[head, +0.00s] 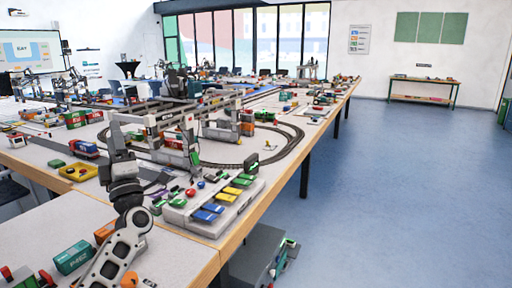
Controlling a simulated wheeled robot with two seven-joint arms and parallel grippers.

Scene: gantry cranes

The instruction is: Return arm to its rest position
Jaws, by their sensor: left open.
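My left arm rises from the bottom left of the head view. Its left gripper (116,137) is up over the long table (225,255), in front of the white gantry crane (166,115). The gripper is small in the picture and overlaps the crane's near leg; I see nothing held in it. It is open. My right gripper is not in view.
A grey control box (225,218) with coloured blocks lies right of my arm. A toy train track (285,148) curves behind it. A yellow tray (77,172) and a teal container (73,257) lie to the left. The blue floor (400,200) at right is clear.

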